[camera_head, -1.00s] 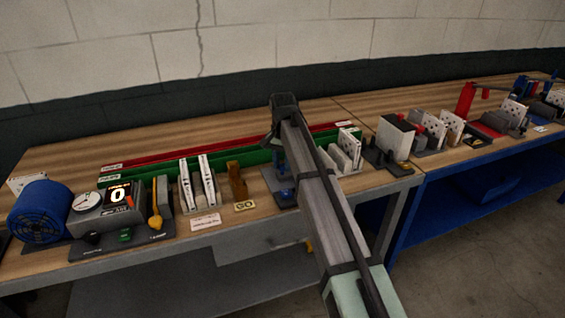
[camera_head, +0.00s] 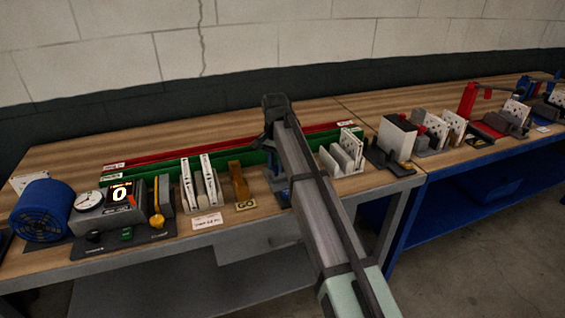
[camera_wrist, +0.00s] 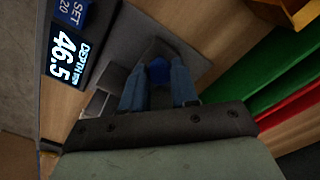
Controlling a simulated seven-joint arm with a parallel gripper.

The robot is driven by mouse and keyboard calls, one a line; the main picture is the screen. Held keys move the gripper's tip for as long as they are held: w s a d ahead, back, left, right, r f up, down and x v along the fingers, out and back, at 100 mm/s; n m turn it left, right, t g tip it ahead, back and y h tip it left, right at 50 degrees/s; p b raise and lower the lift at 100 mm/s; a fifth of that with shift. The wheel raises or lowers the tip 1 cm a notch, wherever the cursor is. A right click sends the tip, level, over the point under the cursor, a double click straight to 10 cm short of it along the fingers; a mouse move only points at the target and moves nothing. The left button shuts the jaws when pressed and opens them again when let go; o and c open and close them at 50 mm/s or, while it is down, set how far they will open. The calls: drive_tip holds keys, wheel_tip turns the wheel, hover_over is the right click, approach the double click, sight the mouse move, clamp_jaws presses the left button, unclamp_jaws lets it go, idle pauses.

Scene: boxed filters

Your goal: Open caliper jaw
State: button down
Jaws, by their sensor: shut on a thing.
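My gripper (camera_wrist: 157,88) has two blue fingers closed around a small dark blue piece (camera_wrist: 156,66) in the wrist view. This piece stands on a dark grey fixture plate, and I take it for the caliper jaw handle. Its lower part is hidden between the fingers. A caliper display (camera_wrist: 68,45) beside it reads "DEPTH 46.5", with "SET 20" above. In the head view my gripper (camera_head: 277,178) is low over the workbench, right of the brown block, and my arm hides most of the caliper fixture.
Green (camera_head: 170,176) and red (camera_head: 150,158) rails run along the back. A brown block (camera_head: 240,186) with a GO plate and upright white filters (camera_head: 200,183) stand to the left. Filters in a rack (camera_head: 345,152) stand close on the right.

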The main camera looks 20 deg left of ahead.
sight(275, 166)
drive_tip(key=c, duration=1.2)
unclamp_jaws()
drive_tip(key=shift+s+a, duration=0.2)
drive_tip(key=shift+a, duration=0.05)
drive_tip(key=o, duration=0.4)
drive_tip(key=shift+w+d, duration=0.1)
drive_tip(key=shift+c, duration=0.2)
wheel_tip(275, 166, up, 14)
